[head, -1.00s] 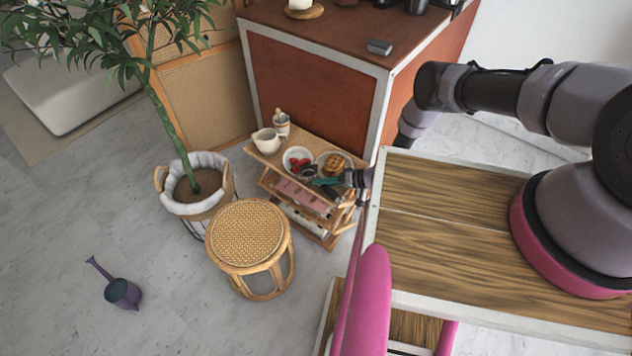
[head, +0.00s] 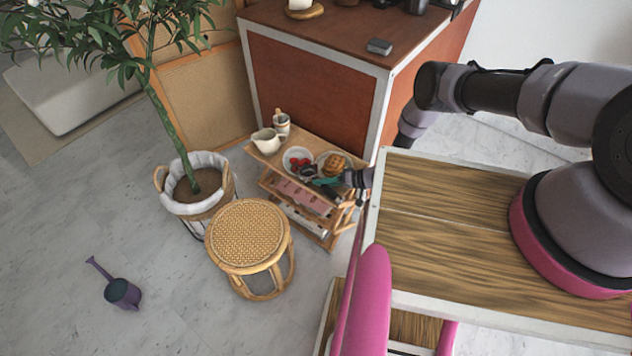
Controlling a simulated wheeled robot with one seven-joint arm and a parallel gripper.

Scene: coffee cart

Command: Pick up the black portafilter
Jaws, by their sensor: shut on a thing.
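The black portafilter (head: 308,171) is small and dark at the front of the small wooden cart's top (head: 268,157), near the plates. Its round head points left, and its handle end is mostly hidden by my gripper. My gripper (head: 325,182) reaches in from the right, low over the cart's front edge, and is shut on the portafilter. Whether the portafilter still touches the cart top is too small to tell.
On the cart stand a cream pitcher (head: 265,141), a cup (head: 281,123), a plate with red fruit (head: 293,154) and a plate of waffles (head: 334,162). A rattan stool (head: 248,236) stands in front, a potted plant (head: 199,187) left. A brown counter (head: 312,85) rises behind.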

